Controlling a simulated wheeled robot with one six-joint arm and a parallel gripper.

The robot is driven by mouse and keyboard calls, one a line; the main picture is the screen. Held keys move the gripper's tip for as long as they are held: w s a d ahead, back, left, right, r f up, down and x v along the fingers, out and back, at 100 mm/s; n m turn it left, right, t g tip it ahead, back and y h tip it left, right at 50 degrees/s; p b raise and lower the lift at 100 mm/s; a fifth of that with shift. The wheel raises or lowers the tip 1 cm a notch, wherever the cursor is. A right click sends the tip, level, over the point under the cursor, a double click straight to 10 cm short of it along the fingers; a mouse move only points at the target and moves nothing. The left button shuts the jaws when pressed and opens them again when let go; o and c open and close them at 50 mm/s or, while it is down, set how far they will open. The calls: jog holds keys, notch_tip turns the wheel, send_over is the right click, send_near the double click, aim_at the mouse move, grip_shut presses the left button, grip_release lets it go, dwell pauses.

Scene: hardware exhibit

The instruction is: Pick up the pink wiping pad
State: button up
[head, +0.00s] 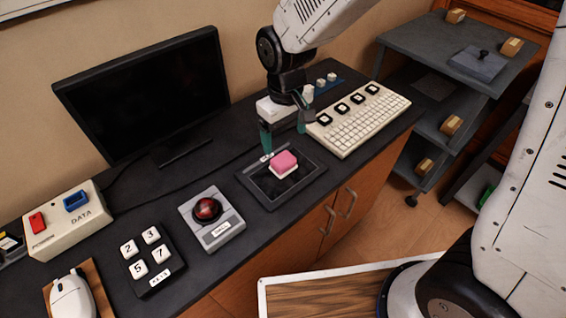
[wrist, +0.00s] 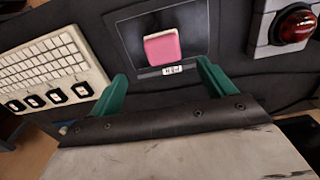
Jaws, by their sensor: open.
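The pink wiping pad (head: 284,162) has a pink top and a white base. It lies on a dark flat tray (head: 258,187) on the counter, and it also shows in the wrist view (wrist: 164,47). My gripper (head: 284,140) is above the back edge of the tray, with its green fingers apart and nothing between them. In the wrist view the two green fingertips (wrist: 161,76) are spread wide, and the pad lies beyond them, roughly centred between them. The fingers do not appear to touch the pad.
A keyboard (head: 365,125) lies right of the tray. A red-button box (head: 212,219) and number keys (head: 152,262) stand left. A monitor (head: 145,90) stands behind. The counter strip between tray and button box is narrow. A shelf cart (head: 425,60) stands at the right.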

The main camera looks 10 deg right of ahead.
aim_at(283, 159)
jog(key=f, duration=0.8)
jog(key=shift+s+a+f, duration=0.15)
jog(key=shift+a+f, duration=0.1)
jog(key=shift+f, duration=0.05)
jog(key=c, duration=1.1)
jog(key=shift+c, duration=0.2)
jog(key=shift+r, duration=0.1)
